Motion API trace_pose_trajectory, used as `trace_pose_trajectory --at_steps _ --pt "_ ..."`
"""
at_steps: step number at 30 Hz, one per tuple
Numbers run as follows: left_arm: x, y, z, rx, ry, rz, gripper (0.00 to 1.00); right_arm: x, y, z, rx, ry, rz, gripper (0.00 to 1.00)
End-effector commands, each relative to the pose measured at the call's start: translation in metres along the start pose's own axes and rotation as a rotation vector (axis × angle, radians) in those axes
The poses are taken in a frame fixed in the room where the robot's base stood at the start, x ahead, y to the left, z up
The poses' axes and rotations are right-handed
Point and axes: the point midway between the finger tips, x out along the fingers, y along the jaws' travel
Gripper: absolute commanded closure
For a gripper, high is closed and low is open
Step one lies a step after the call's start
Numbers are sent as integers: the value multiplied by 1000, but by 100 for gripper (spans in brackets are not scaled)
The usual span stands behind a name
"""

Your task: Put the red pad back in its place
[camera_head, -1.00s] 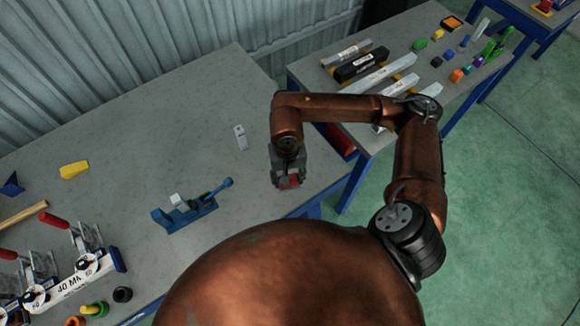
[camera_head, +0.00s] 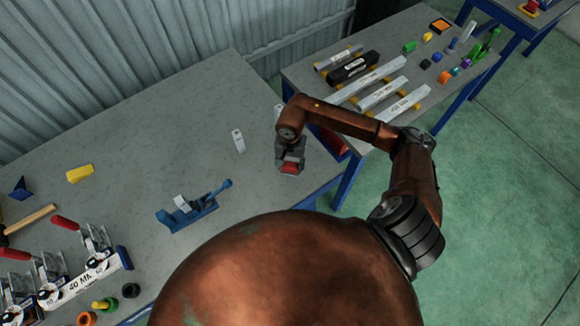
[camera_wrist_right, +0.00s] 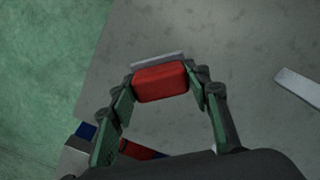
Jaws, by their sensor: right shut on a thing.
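The red pad (camera_head: 290,169) is a small rounded block in my right gripper (camera_head: 290,160). The gripper is at the right end of the grey table (camera_head: 200,115), close to its edge. In the right wrist view the red pad (camera_wrist_right: 160,82) sits between the two fingertips of the right gripper (camera_wrist_right: 161,84), with a thin grey strip along its far side. Grey tabletop shows beyond it; I cannot tell how high the pad is above it. My left gripper is not in view. I cannot tell which spot is the pad's place.
A blue vise-like tool (camera_head: 195,207) and a pale tag (camera_head: 238,141) lie left of the gripper. A yellow wedge (camera_head: 80,173) and red-handled clamps (camera_head: 98,240) are further left. A side table (camera_head: 440,90) holds metal bars and small coloured parts.

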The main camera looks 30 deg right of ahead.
Motion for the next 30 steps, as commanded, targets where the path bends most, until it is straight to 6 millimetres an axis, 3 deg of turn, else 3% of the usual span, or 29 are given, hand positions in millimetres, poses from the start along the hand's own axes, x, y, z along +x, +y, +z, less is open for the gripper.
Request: trace_pose_trajectory --at_steps 8,15,27,28,30 --pt "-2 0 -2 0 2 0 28 20 -3 -16 1 -2 0 93" --pt "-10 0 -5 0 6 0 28 48 -3 -17 0 -1 -1 93" --pt "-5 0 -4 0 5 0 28 54 -3 -18 -2 1 0 93" --pt "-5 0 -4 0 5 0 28 54 -2 -18 -2 1 1 55" --pt "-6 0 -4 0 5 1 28 53 -2 -17 -2 0 0 50"
